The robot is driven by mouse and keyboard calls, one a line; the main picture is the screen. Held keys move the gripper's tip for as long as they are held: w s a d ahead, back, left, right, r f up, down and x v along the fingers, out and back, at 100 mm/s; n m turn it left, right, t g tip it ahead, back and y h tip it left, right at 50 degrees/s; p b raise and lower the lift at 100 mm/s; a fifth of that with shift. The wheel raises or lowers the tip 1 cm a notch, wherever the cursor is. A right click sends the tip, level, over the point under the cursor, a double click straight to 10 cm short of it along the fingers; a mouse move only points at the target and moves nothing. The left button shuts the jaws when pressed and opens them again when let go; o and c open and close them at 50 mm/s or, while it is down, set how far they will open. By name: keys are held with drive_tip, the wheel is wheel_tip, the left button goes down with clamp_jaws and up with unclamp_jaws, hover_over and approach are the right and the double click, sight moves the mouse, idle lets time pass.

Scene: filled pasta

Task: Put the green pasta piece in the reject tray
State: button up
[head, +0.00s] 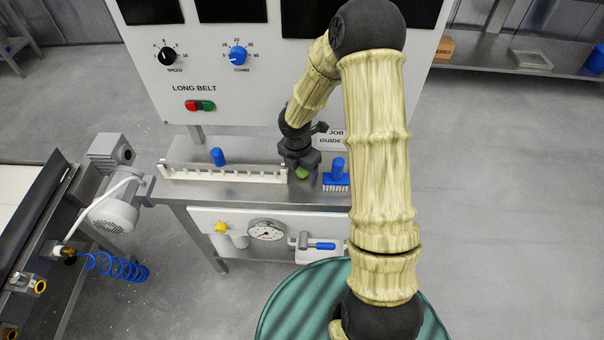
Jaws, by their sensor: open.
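My gripper (303,168) points down over the right part of the steel shelf, below the control panel. A small green piece (302,173), which looks like the green pasta piece, shows right at its fingertips. The jaws are open, and the gripper partly hides the piece. I cannot tell whether the fingers touch it or whether it rests on the shelf. I cannot make out a tray that is clearly the reject tray.
A long pale rack (190,172) with a blue knob lies left of my gripper on the shelf (215,189). A blue brush (337,178) stands close on the right. A pale shallow tray (530,59) lies on the far right bench. A gauge (267,230) sits below the shelf.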

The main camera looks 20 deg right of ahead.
sight(302, 171)
idle(0.5)
drive_tip(key=c, duration=1.1)
drive_tip(key=shift+c, duration=0.3)
wheel_tip(302, 171, up, 10)
drive_tip(key=shift+f+p, duration=0.1)
drive_tip(key=shift+p, duration=1.05)
